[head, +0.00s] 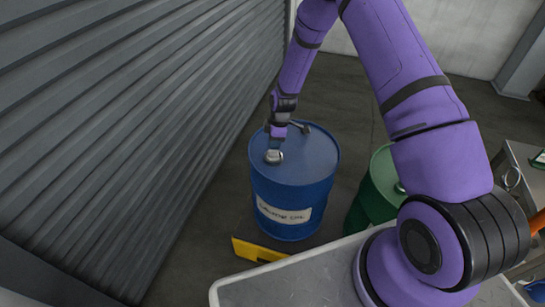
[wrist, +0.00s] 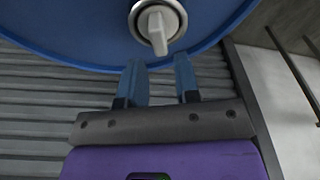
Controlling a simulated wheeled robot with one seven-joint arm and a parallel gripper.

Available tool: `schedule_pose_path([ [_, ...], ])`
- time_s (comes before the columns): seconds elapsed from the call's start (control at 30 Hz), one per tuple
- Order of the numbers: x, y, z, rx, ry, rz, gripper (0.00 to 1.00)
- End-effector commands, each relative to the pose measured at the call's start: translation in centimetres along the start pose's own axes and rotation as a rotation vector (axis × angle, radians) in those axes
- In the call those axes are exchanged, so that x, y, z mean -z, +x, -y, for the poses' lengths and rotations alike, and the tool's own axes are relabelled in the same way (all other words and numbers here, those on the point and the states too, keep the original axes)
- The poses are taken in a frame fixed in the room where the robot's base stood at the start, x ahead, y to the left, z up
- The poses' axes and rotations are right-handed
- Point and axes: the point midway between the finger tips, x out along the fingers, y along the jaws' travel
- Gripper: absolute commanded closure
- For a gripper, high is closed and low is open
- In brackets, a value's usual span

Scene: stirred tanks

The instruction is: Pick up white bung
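The white bung (wrist: 157,27) has a raised grip bar and sits in a pale ring in the blue drum's top (wrist: 90,30), near its rim. In the head view the bung (head: 274,157) is at the near left part of the drum top (head: 310,155). My gripper (wrist: 160,64) has its two blue fingers apart with nothing between them. The fingertips are just short of the bung in the wrist view. In the head view my gripper (head: 275,144) is close above the bung; whether it touches is unclear.
A dark fitting (head: 299,127) is on the drum top behind my gripper. A green drum (head: 375,194) stands to the right, partly hidden by my arm. A grey shutter wall (head: 130,120) rises close on the left. A yellow piece (head: 257,250) lies in front of the blue drum.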

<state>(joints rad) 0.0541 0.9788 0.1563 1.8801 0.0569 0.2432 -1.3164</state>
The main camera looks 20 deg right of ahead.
Motion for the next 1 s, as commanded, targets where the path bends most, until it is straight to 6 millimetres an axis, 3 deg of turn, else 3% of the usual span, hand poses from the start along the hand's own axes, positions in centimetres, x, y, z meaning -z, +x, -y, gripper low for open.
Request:
schedule_pose_path([
  [0.17,-0.1,1.0,0.0,0.001,-0.001,0.001,0.70],
  [0.5,-0.3,5.2,-0.1,0.000,0.000,0.000,0.70],
  [0.8,-0.2,5.7,-0.1,-0.001,0.000,-0.001,0.70],
  [0.93,-0.2,5.6,-0.1,-0.001,0.000,-0.001,0.98],
  [1.0,-0.2,5.6,-0.1,-0.001,0.001,-0.001,1.00],
])
